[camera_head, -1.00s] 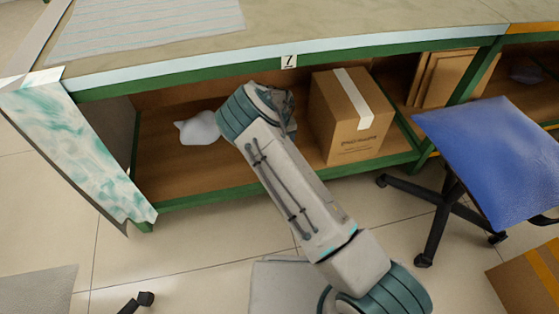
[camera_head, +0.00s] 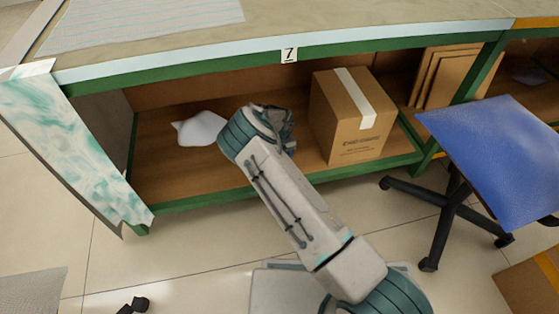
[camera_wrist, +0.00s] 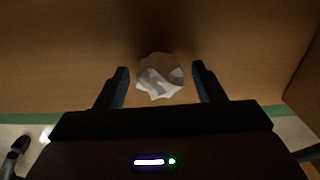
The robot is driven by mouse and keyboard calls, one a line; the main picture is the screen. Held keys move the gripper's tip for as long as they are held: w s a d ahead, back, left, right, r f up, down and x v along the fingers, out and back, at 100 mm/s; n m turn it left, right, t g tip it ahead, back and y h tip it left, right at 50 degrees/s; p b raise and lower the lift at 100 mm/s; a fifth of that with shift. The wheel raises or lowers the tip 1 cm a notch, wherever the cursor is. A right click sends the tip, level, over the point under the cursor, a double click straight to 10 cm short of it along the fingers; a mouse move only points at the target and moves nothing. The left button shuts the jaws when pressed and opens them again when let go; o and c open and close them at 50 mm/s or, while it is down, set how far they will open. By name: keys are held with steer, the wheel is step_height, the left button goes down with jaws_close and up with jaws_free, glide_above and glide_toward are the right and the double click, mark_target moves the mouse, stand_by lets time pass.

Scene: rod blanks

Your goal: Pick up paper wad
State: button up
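A crumpled white paper wad (camera_wrist: 160,77) shows in the wrist view on the brown shelf surface. My gripper (camera_wrist: 161,70) is open, with one dark finger on each side of the wad and a gap to each. I cannot tell how far below the fingertips the wad lies. In the head view my arm reaches into the lower shelf, and its wrist hides the fingers. A white lump (camera_head: 200,128) lies on that shelf just left of my arm; I cannot tell whether it is the same wad.
A taped cardboard box (camera_head: 345,120) stands on the shelf close to the right of my arm. The green-framed bench top (camera_head: 300,30) overhangs the shelf. A blue chair (camera_head: 495,155) stands at the right. Flat cardboard pieces (camera_head: 440,78) lean farther right in the shelf.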

steer(key=c, duration=0.6)
steer(key=shift+c, duration=0.2)
